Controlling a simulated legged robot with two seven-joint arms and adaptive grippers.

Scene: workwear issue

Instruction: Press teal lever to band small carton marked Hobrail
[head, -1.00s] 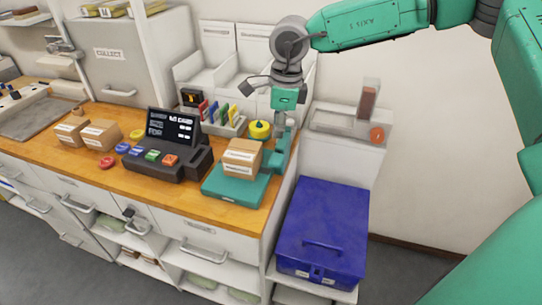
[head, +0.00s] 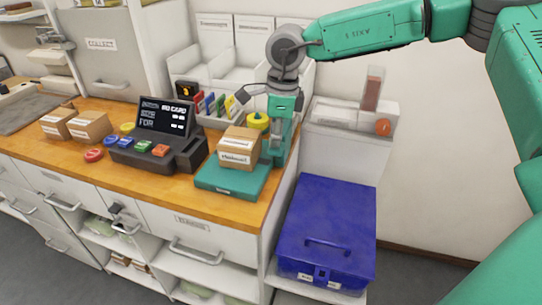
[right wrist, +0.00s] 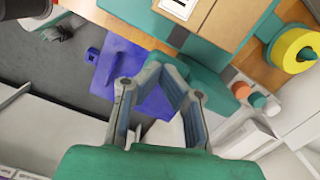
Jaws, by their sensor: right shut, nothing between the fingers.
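The small carton (head: 237,154), brown with a white label reading roughly Hobrail, sits on the flat teal base (head: 228,183) of the banding machine at the bench's right end. The carton also shows at the top of the right wrist view (right wrist: 212,20). The machine's teal upright (head: 284,150) stands right of the carton. My right gripper (right wrist: 172,72) is shut and empty, pointing down over the upright. A teal part (right wrist: 225,85) lies close to the fingertips; I cannot tell whether it is the lever or whether they touch. My left gripper is out of view.
A yellow spool (head: 257,121) stands behind the carton. A dark console (head: 160,130) with coloured buttons is to the left, and two more cartons (head: 88,127) lie beyond it. A blue box (head: 325,230) stands below, right of the bench. Pale bins (head: 218,75) line the back.

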